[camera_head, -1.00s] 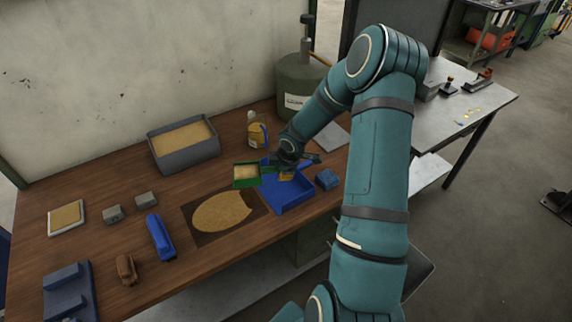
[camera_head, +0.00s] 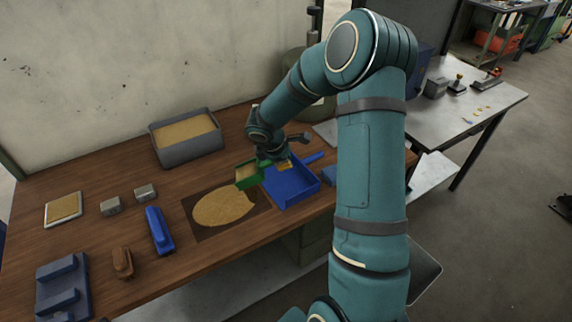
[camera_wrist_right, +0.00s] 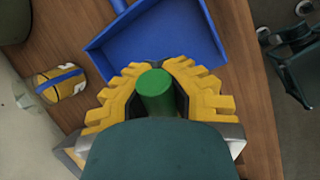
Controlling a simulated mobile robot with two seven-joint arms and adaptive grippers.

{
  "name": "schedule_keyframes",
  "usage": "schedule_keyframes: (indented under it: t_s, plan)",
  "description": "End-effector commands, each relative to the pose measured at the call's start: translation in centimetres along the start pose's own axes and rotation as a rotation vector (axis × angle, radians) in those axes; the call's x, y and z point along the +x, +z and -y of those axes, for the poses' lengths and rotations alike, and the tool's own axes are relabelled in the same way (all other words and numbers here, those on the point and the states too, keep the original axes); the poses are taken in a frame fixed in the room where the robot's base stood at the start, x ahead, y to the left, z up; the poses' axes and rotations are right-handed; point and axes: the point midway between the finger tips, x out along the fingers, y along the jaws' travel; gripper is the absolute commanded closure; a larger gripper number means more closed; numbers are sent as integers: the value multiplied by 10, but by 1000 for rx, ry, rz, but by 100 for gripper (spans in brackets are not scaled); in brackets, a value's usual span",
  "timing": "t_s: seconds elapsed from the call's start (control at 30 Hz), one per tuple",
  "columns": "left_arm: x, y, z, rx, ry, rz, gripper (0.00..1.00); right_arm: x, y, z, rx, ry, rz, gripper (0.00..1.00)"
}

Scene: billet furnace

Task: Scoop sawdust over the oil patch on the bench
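My right gripper (camera_head: 275,162) is shut on the green handle of the scoop (camera_head: 247,175); in the right wrist view its yellow fingers close on both sides of the handle (camera_wrist_right: 155,91). The scoop is tilted, with tan sawdust in it, above the bench near the upper right of the oil patch. Sawdust (camera_head: 222,208) lies as a wide tan layer over most of the dark oil patch (camera_head: 262,205), whose corners stay dark. The grey sawdust tub (camera_head: 187,154) stands at the back of the bench. My left gripper is not in view.
A blue dustpan (camera_head: 292,192) lies right of the patch, close to the scoop. A blue stapler-like tool (camera_head: 158,231), a brown brush (camera_head: 122,263) and grey blocks (camera_head: 144,193) lie left. A yellow-labelled bottle (camera_wrist_right: 62,85) shows in the right wrist view.

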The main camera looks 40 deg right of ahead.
Motion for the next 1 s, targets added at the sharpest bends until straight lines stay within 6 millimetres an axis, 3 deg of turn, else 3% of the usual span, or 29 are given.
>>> schedule_keyframes:
  t_s: [1.0]
  plan:
    - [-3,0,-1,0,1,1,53,-31,-9,-9,-56,4,197,100]
